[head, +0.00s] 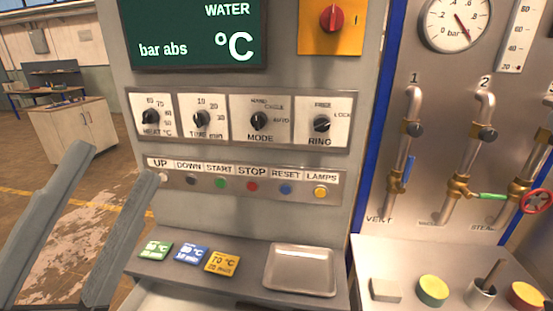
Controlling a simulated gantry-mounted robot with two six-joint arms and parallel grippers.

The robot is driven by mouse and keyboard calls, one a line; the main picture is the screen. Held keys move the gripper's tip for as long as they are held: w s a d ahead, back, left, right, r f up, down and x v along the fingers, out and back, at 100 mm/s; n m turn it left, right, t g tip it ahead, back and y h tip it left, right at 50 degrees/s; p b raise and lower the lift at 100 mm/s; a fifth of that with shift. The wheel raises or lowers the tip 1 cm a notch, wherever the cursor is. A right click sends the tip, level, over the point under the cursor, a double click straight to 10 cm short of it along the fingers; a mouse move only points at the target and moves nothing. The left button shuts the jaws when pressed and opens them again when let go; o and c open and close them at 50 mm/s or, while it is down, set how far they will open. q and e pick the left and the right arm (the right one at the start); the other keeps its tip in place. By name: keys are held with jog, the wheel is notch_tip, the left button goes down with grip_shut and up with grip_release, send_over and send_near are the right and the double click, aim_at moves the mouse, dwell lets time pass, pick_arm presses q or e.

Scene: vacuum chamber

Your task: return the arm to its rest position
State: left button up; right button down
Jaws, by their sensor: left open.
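My left gripper (99,225) shows at the lower left of the head view. Its two grey fingers point up and stand apart, with nothing between them. My right gripper is not in view.
The panel has four knobs such as MODE (259,121), a button row with a red STOP button (252,187) and a red switch (332,18). A shelf below holds three coloured cards (191,256) and a metal tray (299,270). Pipes with valves (458,187) stand right.

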pick_arm(q)
jog(key=a+r+n+t+y, duration=0.4)
jog(key=n+y, duration=0.4)
jog(key=n, duration=0.9)
notch_tip(320, 180, up, 38)
jog(key=n+g+p, duration=0.1)
jog(key=n+p, duration=0.1)
jog(key=p, duration=3.5)
jog(key=shift+a+p, duration=0.4)
jog(key=shift+a, duration=0.05)
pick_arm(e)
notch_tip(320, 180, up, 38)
